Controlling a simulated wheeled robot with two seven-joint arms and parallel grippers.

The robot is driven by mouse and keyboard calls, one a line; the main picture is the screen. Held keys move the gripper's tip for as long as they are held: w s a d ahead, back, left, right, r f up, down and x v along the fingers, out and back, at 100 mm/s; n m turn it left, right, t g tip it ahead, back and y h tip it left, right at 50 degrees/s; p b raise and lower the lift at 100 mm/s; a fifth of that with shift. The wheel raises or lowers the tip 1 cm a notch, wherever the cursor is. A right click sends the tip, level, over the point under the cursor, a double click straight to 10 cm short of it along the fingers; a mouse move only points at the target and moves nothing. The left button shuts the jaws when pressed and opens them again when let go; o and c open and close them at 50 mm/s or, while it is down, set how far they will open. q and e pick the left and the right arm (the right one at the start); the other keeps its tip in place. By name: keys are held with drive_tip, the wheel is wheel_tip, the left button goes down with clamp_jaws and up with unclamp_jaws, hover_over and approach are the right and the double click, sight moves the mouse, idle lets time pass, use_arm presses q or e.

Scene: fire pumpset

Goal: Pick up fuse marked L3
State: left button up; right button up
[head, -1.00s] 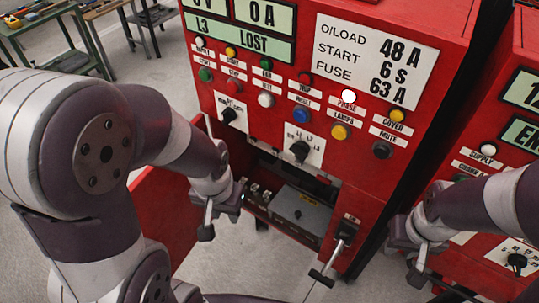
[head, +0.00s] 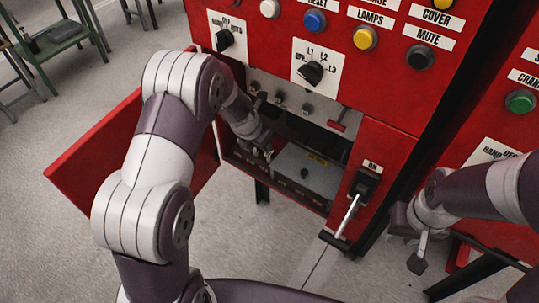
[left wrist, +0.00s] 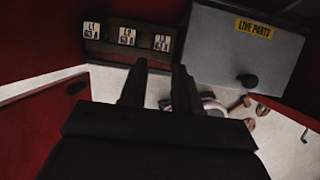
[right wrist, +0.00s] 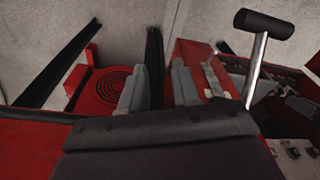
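The L3 fuse (left wrist: 162,43) carries a white label reading L3 63 A and sits at the right end of a row on a dark brown strip in the left wrist view. The L1 fuse (left wrist: 92,30) and L2 fuse (left wrist: 127,36) are left of it. My left gripper (left wrist: 160,78) is open and empty, its fingers pointing toward the L3 fuse, apart from it in the picture. In the head view my left gripper (head: 262,150) is inside the open cabinet compartment; I cannot make out the fuse labels there. My right gripper (right wrist: 160,85) is open and empty outside the cabinet.
A grey box (head: 305,172) marked LIVE PARTS stands beside the fuse row. The open red door (head: 130,150) is on the left. A switch with a long handle (head: 347,215) sticks out at the right. The red panel with knobs (head: 310,74) is above the opening.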

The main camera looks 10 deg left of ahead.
sight(270, 158)
use_arm(q)
drive_tip(key=b+x, duration=0.2)
drive_tip(key=x, duration=0.7)
drive_tip(key=shift+s+b, duration=0.1)
drive_tip(key=shift+b, duration=0.25)
drive_tip(key=shift+r, duration=0.1)
drive_tip(key=shift+s, duration=0.1)
clamp_jaws()
